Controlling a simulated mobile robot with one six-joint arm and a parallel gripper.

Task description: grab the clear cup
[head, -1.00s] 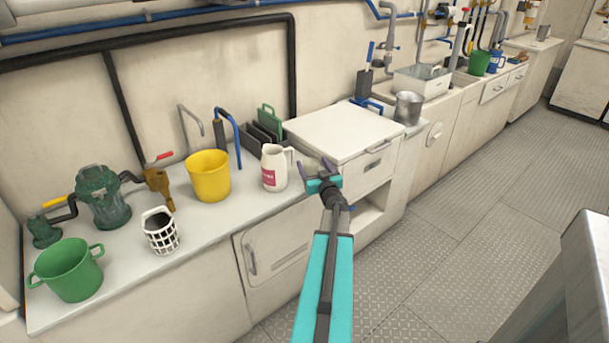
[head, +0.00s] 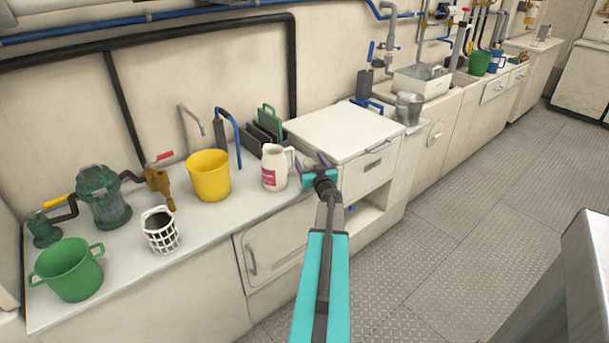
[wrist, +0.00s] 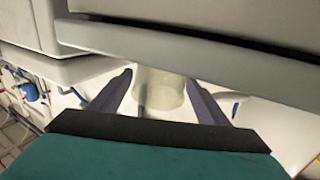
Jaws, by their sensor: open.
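A pale, see-through clear cup (wrist: 168,90) shows in the wrist view, between and just beyond the two dark fingers of my gripper (wrist: 160,80). Its upper part is cut off by a grey edge across the top of the view. The fingers are apart, and I cannot tell whether either touches the cup. In the head view my gripper (head: 312,165) is at the right end of the counter, beside the white jug with a red label (head: 275,167). I cannot make out the clear cup there; my gripper may be hiding it.
The white counter (head: 200,228) also holds a yellow bucket (head: 209,176), a white basket (head: 160,230) and a green two-handled pot (head: 69,270). A raised cabinet (head: 340,130) stands close right of my gripper. A metal bucket (head: 408,108) is farther right. The floor is clear.

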